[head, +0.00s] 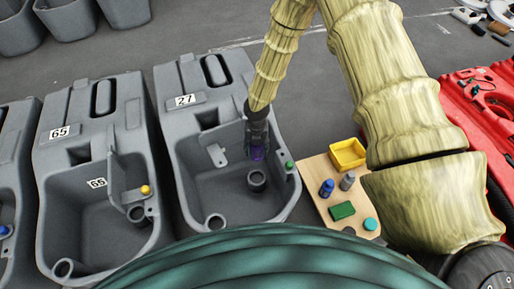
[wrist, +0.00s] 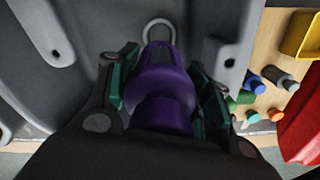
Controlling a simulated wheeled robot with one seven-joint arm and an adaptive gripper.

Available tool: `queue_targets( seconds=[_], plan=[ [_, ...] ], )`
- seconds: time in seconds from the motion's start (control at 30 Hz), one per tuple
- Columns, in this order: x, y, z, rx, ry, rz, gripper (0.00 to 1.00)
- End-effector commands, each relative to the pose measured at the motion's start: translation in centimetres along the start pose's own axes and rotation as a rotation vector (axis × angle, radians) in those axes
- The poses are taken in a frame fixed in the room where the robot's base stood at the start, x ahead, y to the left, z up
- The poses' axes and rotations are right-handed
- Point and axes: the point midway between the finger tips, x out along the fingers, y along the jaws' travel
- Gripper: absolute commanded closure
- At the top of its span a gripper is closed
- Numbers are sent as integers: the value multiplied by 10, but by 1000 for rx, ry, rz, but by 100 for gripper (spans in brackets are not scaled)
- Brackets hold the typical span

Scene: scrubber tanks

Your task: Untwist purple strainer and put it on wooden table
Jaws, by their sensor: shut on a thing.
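The purple strainer (wrist: 163,85) is between the fingers of my gripper (wrist: 168,100) in the wrist view, and the gripper is shut on it. In the head view my gripper (head: 257,148) is inside the grey tank numbered 27 (head: 180,150), and only a small part of the purple strainer (head: 257,154) shows. The strainer is above a dark round pipe opening (head: 257,180) in the tank; I cannot tell whether they touch. The wooden table (head: 318,192) is just right of the tank. It also shows in the wrist view (wrist: 263,60).
The table holds a yellow bin (head: 347,154), a blue bottle (head: 327,188), a grey bottle (head: 347,181), a green block (head: 342,211) and a teal round thing (head: 370,224). A tank numbered 65 (head: 45,165) stands left. A red machine (head: 480,110) is right.

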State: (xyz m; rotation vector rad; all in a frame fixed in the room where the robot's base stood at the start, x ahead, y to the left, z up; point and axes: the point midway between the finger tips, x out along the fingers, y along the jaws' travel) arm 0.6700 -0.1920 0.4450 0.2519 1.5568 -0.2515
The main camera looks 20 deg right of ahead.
Motion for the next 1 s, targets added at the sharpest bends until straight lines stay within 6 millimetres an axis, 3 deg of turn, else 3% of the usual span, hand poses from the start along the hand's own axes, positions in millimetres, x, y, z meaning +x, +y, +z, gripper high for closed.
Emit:
queue_targets(
  seconds=[0.8, 1.0],
  plan=[
    [-53, 0, 0, 0, 0, 0, 79],
    [-55, 0, 0, 0, 0, 0, 79]
  ],
)
